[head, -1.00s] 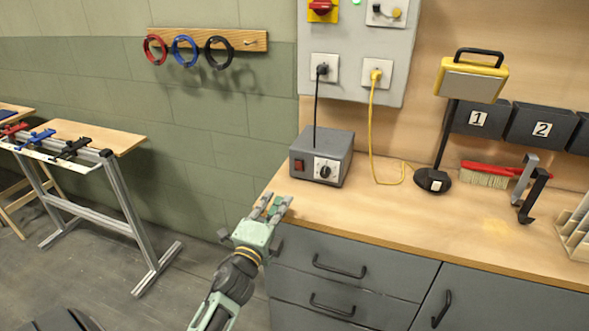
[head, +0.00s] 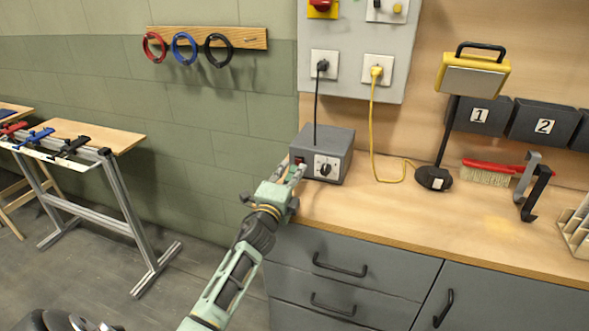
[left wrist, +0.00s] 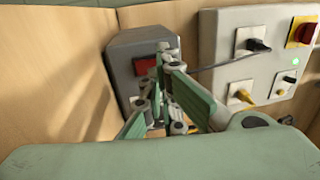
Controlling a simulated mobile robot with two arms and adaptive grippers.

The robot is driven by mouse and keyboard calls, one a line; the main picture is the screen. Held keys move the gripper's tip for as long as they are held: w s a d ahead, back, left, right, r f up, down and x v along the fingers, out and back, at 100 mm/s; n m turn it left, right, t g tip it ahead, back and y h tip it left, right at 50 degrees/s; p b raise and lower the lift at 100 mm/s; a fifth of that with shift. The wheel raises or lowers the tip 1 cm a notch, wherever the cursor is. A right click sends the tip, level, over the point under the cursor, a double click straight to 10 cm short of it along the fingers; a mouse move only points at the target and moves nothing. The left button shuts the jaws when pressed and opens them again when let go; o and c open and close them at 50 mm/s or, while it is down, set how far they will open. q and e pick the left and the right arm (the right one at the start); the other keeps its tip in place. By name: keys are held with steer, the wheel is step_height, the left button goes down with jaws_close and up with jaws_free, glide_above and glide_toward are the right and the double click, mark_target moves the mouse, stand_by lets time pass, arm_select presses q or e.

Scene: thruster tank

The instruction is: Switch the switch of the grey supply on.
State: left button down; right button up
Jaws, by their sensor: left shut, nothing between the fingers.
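The grey supply (head: 328,152) stands on the left end of the wooden bench, with a dark knob (head: 325,169) on its front. Its red switch (head: 299,160) shows at the left of the front, just above my fingers. In the left wrist view the red switch (left wrist: 146,66) is partly covered by my fingers. My left gripper (head: 289,172) is shut and empty, its fingertips close in front of the switch; I cannot tell whether they touch it. In the left wrist view the left gripper (left wrist: 162,75) points at the supply's front. My right gripper is not in view.
A wall panel (head: 351,90) holds sockets with a black plug (head: 322,66) and a yellow plug (head: 377,71). The yellow cable hangs to the bench right of the supply.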

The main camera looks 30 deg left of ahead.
mark_target(299, 155)
arm_select(q)
steer(key=shift+x, duration=1.15)
steer(key=shift+r+p, duration=0.2)
steer(key=shift+p, duration=0.1)
steer(key=shift+w+r+h+p, duration=0.3)
steer(key=shift+r+p, duration=0.05)
steer(key=shift+p, duration=0.9)
steer(key=shift+s+f+b, duration=0.1)
steer(key=shift+f+b, duration=0.35)
steer(key=shift+b, duration=0.1)
